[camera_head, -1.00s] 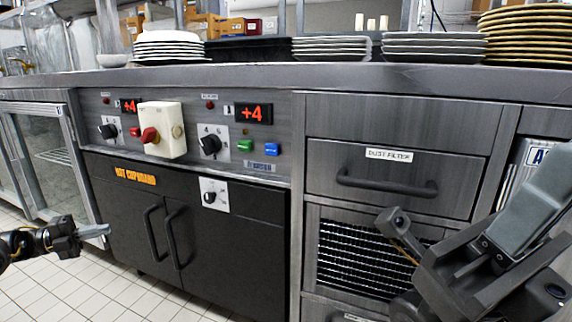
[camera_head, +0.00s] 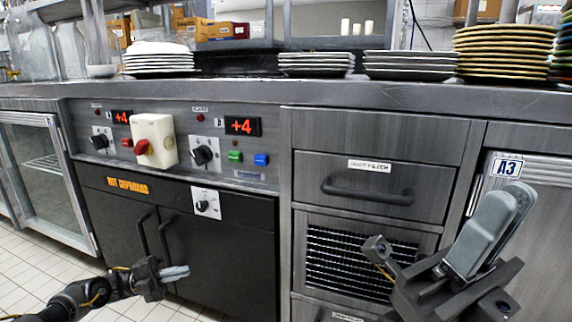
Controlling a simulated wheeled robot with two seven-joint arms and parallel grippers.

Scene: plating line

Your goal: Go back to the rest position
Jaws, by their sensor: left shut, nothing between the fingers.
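My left gripper (camera_head: 184,271) is in front of the black hot cupboard (camera_head: 226,255), low on the left. Its fingers are shut with nothing between them. My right gripper (camera_head: 508,207) is at the lower right, in front of the steel counter by the A3 door. Its two grey fingers point up and lie close together, one partly behind the other. Whether they are fully shut is unclear. No object shows in it.
The steel counter (camera_head: 330,95) runs across the view with several plate stacks (camera_head: 409,66) on top. Its front carries knobs, a red switch on a cream box (camera_head: 154,140), and a drawer (camera_head: 372,182) with a protruding handle. Tiled floor (camera_head: 28,272) is clear at lower left.

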